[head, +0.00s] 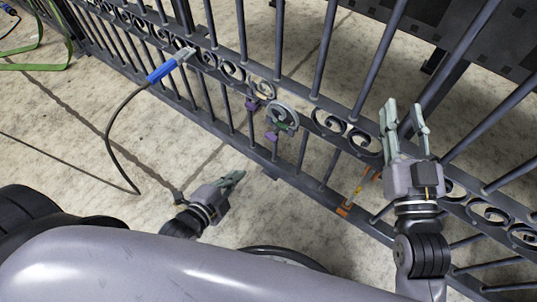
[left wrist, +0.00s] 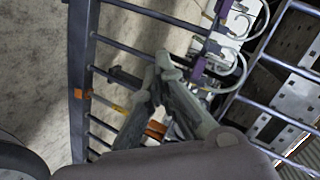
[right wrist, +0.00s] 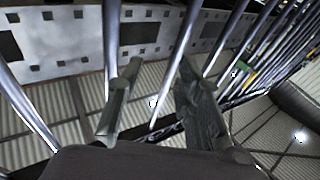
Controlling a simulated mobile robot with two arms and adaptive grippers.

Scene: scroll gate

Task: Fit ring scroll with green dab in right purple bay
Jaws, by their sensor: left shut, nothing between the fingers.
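A pale grey-green ring scroll (head: 284,117) sits at the gate's scroll band, beside a purple marker (head: 271,136). A small green patch seems to show at its lower part. Another purple marker (head: 253,105) is further left. I cannot tell whether the ring is seated in the bay. My left gripper (head: 238,178) is shut and empty, below and left of the ring, apart from it. In the left wrist view its fingertips (left wrist: 166,65) meet, with a purple marker (left wrist: 198,70) and pale scrolls (left wrist: 232,55) beyond. My right gripper (head: 404,108) is open and empty, right of the ring.
The dark gate (head: 320,190) runs diagonally with upright bars and scrolls. Orange markers (head: 345,209) are on its lower right part. A blue-handled tool (head: 162,71) with a cable is at the upper left rail. A green strap (head: 55,62) lies far left. Concrete floor in front is mostly clear.

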